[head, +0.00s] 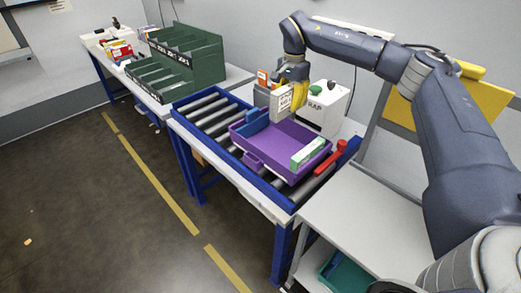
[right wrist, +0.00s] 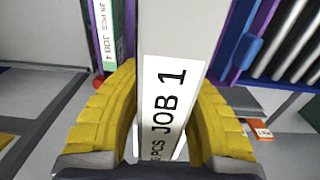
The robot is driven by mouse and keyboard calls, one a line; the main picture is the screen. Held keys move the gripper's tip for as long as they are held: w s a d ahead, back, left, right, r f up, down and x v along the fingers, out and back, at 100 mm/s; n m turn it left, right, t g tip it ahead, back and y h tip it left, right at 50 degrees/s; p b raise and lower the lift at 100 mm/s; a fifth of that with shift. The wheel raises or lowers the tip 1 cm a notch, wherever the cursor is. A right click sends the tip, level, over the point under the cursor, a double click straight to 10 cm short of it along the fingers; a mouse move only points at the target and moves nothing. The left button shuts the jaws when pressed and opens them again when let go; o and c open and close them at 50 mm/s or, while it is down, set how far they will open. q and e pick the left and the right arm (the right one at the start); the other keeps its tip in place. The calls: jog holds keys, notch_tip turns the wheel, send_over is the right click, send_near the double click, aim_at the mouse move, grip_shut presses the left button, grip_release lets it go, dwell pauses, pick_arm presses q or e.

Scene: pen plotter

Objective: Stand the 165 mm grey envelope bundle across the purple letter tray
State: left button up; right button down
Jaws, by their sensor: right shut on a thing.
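My right gripper (head: 293,88) has yellow fingers shut on a grey envelope bundle (head: 281,104). In the right wrist view the bundle (right wrist: 180,30) stands between the fingers, with a white "JOB 1" label on its near end. In the head view it is upright over the far side of the purple letter tray (head: 255,163); I cannot tell if its bottom touches the tray. The tray also shows in the right wrist view (right wrist: 233,45). A white-and-green bundle (head: 308,153) is at the tray's right end. My left gripper is not in view.
The tray sits on a roller conveyor with blue rails (head: 225,151). A white machine (head: 325,108) stands close behind the tray, and a red handle (head: 330,158) lies at its right. A green sorting rack (head: 178,62) is at the back left. The grey table (head: 365,215) at front right is clear.

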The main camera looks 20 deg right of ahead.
aim_at(283, 153)
jog(key=shift+w+a+f, duration=0.1)
jog(key=shift+w+f, duration=0.05)
jog(key=shift+w, duration=0.05)
notch_tip(283, 153, down, 20)
jog(key=shift+w+a+r, duration=0.1)
jog(key=shift+w+r, duration=0.05)
jog(key=shift+r, duration=0.1)
dwell(0.4)
jog(key=shift+f, duration=0.1)
jog(key=c, duration=1.2)
grip_release()
notch_tip(283, 153, up, 12)
jog(key=shift+r, duration=0.1)
